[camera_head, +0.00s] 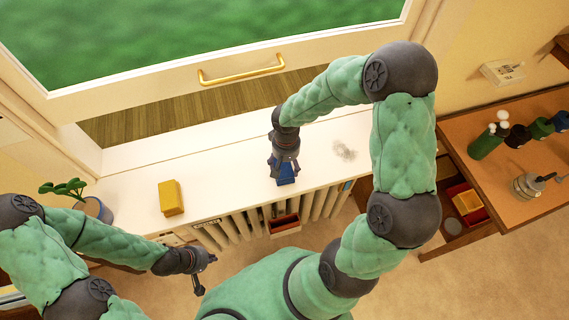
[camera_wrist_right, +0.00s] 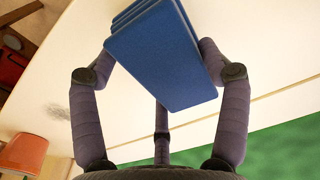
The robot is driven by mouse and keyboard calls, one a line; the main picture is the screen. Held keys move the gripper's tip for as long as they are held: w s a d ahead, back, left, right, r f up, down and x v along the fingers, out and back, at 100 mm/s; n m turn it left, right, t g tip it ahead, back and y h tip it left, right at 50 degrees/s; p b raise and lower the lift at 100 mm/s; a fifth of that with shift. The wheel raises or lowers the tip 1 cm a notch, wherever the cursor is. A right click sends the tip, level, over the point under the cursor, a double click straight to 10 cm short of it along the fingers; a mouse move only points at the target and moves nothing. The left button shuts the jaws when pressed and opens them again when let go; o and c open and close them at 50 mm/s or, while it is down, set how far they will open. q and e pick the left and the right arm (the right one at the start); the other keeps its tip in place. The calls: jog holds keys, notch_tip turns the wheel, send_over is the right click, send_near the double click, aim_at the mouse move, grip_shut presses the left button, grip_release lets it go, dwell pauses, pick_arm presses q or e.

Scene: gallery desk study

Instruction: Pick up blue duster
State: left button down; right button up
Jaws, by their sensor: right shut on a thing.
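The blue duster (camera_head: 286,175) is at the white window sill in the head view, under my right gripper (camera_head: 284,163). In the right wrist view the blue duster (camera_wrist_right: 165,55) is a flat-faced block between the fingers of my right gripper (camera_wrist_right: 153,68). The fingers are shut on its sides. I cannot tell whether the duster touches the sill. My left gripper (camera_head: 203,270) is empty and low at the left, in front of the sill, with its fingers spread apart.
A yellow block (camera_head: 171,198) and a potted plant (camera_head: 97,209) stand on the left of the sill (camera_head: 232,190). A grey smudge (camera_head: 344,151) lies right of the duster. A radiator (camera_head: 240,227) is below. A wooden desk (camera_head: 500,180) with bottles is at the right.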

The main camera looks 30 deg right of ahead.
jog(key=shift+r, duration=0.55)
notch_tip(320, 180, up, 2)
jog(key=shift+s+d+r, duration=0.1)
jog(key=shift+r, duration=0.1)
jog(key=s+d+r+p, duration=0.2)
jog(key=s+d+r, duration=0.1)
jog(key=s+r, duration=0.6)
jog(key=shift+s+r, duration=0.2)
jog(key=shift+s, duration=2)
